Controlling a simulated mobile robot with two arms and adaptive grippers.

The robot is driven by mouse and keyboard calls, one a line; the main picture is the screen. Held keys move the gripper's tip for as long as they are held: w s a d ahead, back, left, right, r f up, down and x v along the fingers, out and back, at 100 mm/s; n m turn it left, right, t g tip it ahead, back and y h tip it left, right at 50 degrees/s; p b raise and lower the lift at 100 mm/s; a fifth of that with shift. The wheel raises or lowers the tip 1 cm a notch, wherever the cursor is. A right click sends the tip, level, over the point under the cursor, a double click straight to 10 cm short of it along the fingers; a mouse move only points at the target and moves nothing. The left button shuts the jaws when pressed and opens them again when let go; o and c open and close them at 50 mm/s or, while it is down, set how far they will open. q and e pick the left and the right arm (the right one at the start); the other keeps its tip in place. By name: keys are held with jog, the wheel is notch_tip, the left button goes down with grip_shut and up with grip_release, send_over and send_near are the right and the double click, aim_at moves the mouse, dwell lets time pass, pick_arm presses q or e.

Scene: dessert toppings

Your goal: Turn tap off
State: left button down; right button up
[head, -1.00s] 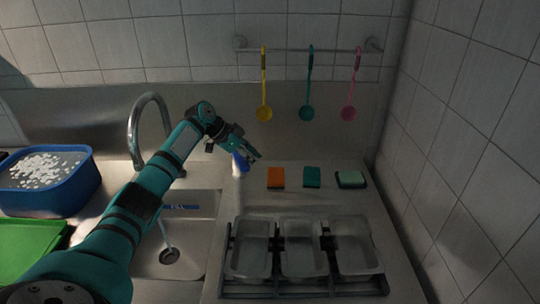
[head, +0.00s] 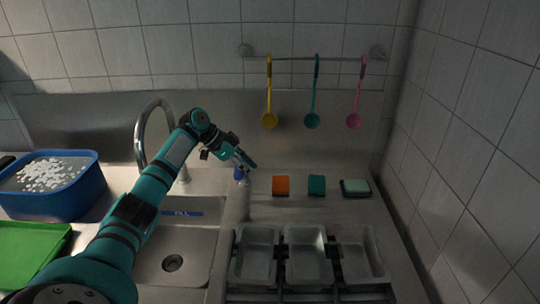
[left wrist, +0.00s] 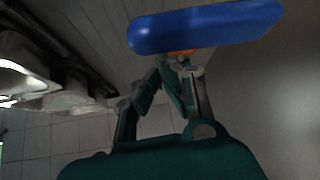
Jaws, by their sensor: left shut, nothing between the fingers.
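The tap is a curved metal spout (head: 140,130) behind the sink (head: 172,245), with a separate blue handle (head: 240,173) to its right. No water stream shows below the spout. My left gripper (head: 250,162) is shut and empty, with its fingers just above and beside the blue handle. In the left wrist view the blue handle (left wrist: 205,28) spans the top, just beyond my left fingertips (left wrist: 180,62). I cannot tell whether they touch it. My right gripper is not in view.
An orange sponge (head: 281,186), a teal sponge (head: 316,185) and a pale green sponge (head: 356,187) lie on the counter to the right. Metal pans (head: 257,254) stand in front of them. A blue tub (head: 70,200) and a green board (head: 28,250) are at the left.

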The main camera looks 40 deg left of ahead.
pick_arm(q)
jog(key=shift+a, duration=0.1)
jog(key=v, duration=1.2)
jog(key=shift+r, duration=0.1)
